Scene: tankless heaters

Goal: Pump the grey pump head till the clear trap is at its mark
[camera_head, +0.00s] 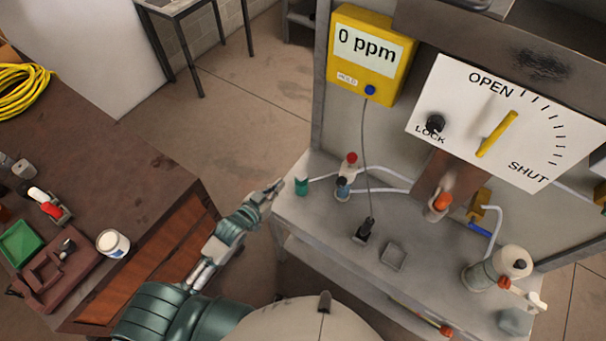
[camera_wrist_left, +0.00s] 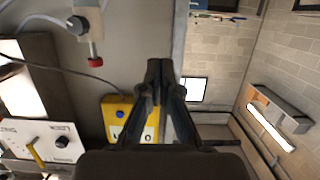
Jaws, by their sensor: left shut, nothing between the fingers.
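At the right end of the grey bench a pale rounded head (camera_head: 514,261) with a dark knob sits by a clear greenish vessel (camera_head: 479,276). These look like the pump head and the clear trap, but I cannot be sure; no mark is readable. My left gripper (camera_head: 274,187) is at the bench's left edge, far left of them, near a small teal piece (camera_head: 301,187). In the left wrist view its fingers (camera_wrist_left: 160,66) are together, with nothing between them. My right gripper is not in view.
A yellow meter (camera_head: 369,52) reads 0 ppm; its cable drops to the bench (camera_head: 330,221). A white OPEN/SHUT panel (camera_head: 541,108) has a yellow lever. Red-topped and dark-topped fittings with hoses stand near my left gripper. A brown workbench (camera_head: 148,176) is at left.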

